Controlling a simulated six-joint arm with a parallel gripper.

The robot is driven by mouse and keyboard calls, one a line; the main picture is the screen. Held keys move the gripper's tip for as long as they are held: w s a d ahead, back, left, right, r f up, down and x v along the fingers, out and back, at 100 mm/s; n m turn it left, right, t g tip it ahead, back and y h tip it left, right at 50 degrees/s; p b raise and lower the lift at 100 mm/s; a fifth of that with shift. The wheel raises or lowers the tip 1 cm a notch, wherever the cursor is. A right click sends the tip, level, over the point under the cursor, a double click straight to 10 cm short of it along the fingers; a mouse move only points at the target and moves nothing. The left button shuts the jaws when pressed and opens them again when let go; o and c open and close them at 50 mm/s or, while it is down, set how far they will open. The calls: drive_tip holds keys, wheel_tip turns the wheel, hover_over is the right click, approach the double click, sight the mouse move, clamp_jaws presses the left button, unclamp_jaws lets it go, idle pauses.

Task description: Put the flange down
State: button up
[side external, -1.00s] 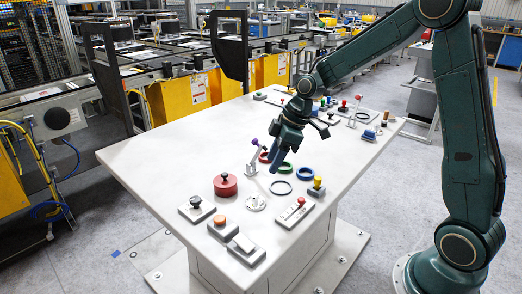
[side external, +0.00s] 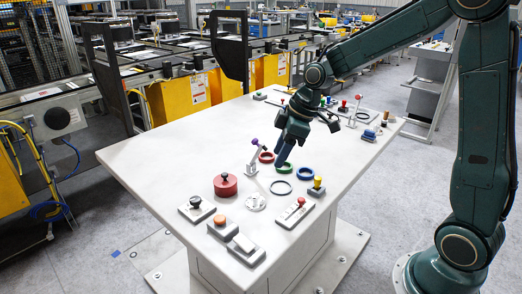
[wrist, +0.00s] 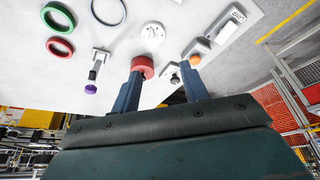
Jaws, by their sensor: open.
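The flange, a pale grey disc (side external: 256,202), lies flat on the white table, in front of the lever with the purple knob. In the wrist view the flange (wrist: 152,33) lies beyond the fingertips, near the top middle. My gripper (side external: 280,161) is open and empty. It is above the table, behind the flange and near the green ring (side external: 285,168), apart from the flange. In the wrist view its two fingers (wrist: 162,84) stand wide apart with nothing held between them.
A red cylinder with a black knob (side external: 225,185) stands left of the flange. The table's left side (side external: 160,150) is clear.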

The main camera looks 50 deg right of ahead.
drive_tip(key=s+a+r+m+t+h, duration=0.1)
drive_tip(key=s+r+m, duration=0.3)
drive_tip(key=s, duration=0.7)
drive_tip(key=s+a+r+m+t+h, duration=0.1)
drive_tip(key=s+r+m, duration=0.3)
drive_tip(key=s, duration=0.8)
drive_tip(key=shift+s+a+r+h, duration=0.15)
drive_tip(key=shift+s+r+h, duration=0.15)
drive_tip(key=shift+r, duration=0.3)
